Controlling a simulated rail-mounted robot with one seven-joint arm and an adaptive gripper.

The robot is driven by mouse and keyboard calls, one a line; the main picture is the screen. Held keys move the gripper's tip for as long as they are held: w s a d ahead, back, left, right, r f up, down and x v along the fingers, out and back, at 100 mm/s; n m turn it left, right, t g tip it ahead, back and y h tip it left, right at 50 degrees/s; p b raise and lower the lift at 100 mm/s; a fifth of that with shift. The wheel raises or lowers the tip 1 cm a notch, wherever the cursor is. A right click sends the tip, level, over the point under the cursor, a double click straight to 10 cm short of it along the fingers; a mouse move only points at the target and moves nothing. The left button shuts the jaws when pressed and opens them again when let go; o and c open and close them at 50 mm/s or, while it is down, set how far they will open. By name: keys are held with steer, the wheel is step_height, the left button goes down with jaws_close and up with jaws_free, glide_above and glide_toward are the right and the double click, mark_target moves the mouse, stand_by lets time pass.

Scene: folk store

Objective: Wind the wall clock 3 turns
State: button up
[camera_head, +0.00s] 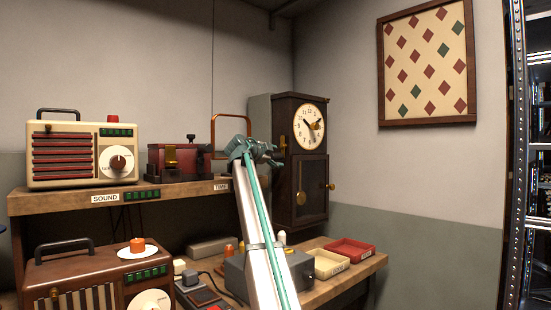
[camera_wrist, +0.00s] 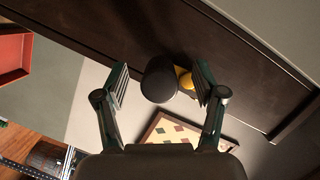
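The wall clock (camera_head: 308,165) hangs in the room's corner, with a dark wood case, a cream dial (camera_head: 308,116) and a brass pendulum. A small brass part (camera_head: 283,142) shows at its left edge and a brass knob (camera_head: 331,187) on its right. My gripper (camera_head: 273,153) is in front of the clock's left side. In the wrist view, my gripper (camera_wrist: 160,82) is open, its fingers either side of a dark round knob (camera_wrist: 158,80), with gaps. A yellow rounded part (camera_wrist: 184,78) shows beside the knob, close to the right finger. I cannot tell whether the knob is the winding key.
A shelf (camera_head: 60,201) at left holds a cream radio (camera_head: 80,165) and a red device (camera_head: 172,158). The bench below holds a red tray (camera_head: 352,249), a cream tray (camera_head: 327,265) and a brown radio (camera_head: 80,285). A framed picture (camera_head: 427,65) hangs right of the clock.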

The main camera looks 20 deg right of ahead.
stand_by(0.5)
steer(key=v, duration=0.9)
stand_by(0.6)
